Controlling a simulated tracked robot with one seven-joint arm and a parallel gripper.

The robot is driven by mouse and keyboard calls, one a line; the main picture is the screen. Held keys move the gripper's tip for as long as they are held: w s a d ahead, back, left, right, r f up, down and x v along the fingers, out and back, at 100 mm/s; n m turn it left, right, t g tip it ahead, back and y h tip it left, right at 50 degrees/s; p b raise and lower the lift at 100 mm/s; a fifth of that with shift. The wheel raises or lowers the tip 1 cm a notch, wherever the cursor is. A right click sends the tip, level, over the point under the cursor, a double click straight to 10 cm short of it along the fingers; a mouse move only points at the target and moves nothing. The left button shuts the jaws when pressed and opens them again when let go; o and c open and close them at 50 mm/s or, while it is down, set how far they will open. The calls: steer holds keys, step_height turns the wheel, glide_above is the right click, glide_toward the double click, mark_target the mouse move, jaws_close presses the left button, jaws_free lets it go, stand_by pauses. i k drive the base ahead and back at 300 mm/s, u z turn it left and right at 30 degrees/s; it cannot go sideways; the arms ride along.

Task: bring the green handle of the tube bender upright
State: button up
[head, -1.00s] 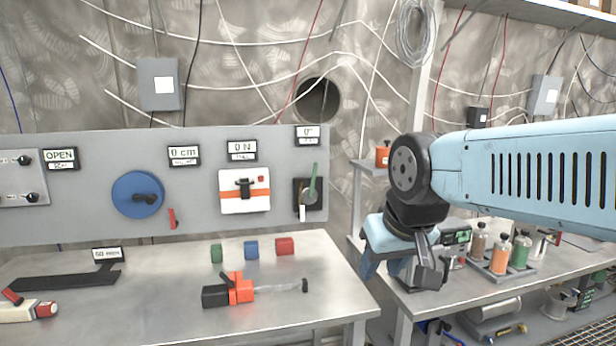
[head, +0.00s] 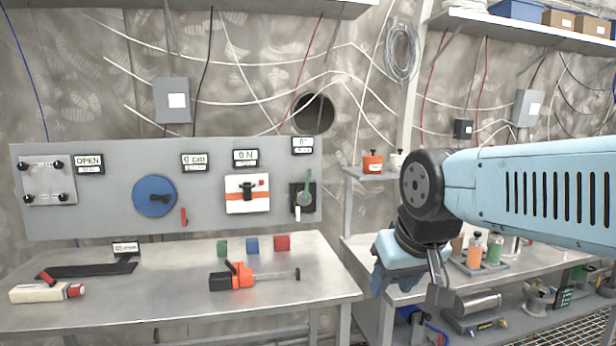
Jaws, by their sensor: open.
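The tube bender (head: 303,200) is a small dark block with a grey round part at the right end of the grey panel, below a display that seems to read 0°. Its green handle (head: 309,181) points up from the round part with a slight tilt to the right. A short white piece hangs below it. My gripper (head: 392,282) is open and points down, to the right of and lower than the bender in the picture, well apart from it. The fingertips are small and partly hidden by the wrist, and nothing shows between them.
The panel (head: 110,215) also carries a blue wheel (head: 154,195) and a white-orange box (head: 247,206). The table (head: 180,305) below holds coloured blocks and an orange-black tool (head: 240,277). A right-hand bench (head: 395,292) with bottles lies behind my arm.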

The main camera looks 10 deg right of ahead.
mark_target(309, 171)
steer(key=z, duration=0.4)
steer(key=i, duration=1.15)
steer(key=u, duration=0.45)
